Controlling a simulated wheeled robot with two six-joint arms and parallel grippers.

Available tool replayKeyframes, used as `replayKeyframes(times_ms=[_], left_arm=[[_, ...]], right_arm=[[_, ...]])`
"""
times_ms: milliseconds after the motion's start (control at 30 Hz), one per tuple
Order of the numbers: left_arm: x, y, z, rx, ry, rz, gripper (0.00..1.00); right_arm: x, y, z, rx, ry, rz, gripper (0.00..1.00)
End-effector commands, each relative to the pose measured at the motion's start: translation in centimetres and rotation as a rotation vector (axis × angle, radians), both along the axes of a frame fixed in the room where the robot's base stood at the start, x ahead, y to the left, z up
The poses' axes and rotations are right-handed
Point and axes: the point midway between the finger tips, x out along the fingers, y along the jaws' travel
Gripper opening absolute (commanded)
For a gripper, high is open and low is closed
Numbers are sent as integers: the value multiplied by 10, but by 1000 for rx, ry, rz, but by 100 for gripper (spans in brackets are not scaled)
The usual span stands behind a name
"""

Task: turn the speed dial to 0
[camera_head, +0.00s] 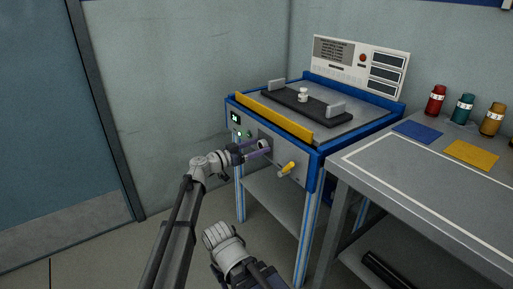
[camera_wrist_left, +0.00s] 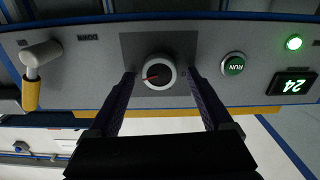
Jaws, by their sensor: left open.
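The speed dial (camera_head: 264,144) is a round knob on the front panel of the blue-framed machine. In the left wrist view the dial (camera_wrist_left: 158,72) has a pale rim and a dark face with a red pointer aimed toward picture left. My left gripper (camera_head: 257,149) is open in front of the panel. In the wrist view its two dark purple fingers (camera_wrist_left: 162,80) stand on either side of the dial, with gaps to its rim. Whether the tips touch the panel I cannot tell.
Beside the dial are a green RUN button (camera_wrist_left: 233,64), a lit display (camera_wrist_left: 292,85) reading 24 upside down, a green lamp (camera_wrist_left: 294,43) and a yellow-handled lever (camera_head: 287,168). A grey table (camera_head: 430,190) with coloured bottles stands right of the machine (camera_head: 315,160).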

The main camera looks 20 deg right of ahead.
Motion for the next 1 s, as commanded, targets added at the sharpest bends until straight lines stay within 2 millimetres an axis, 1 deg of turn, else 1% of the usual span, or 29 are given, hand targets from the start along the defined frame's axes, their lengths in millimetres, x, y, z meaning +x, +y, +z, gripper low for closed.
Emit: replayKeyframes(times_ms=[167,267,900,933,1000], left_arm=[[0,0,0,0,0,0,84],[0,0,0,0,0,0,74],[0,0,0,0,0,0,2],[0,0,0,0,0,0,0],[0,0,0,0,1,0,0]], right_arm=[[0,0,0,0,0,0,50],[0,0,0,0,0,0,50],[0,0,0,0,0,0,50],[0,0,0,0,0,0,50],[0,0,0,0,0,0,50]])
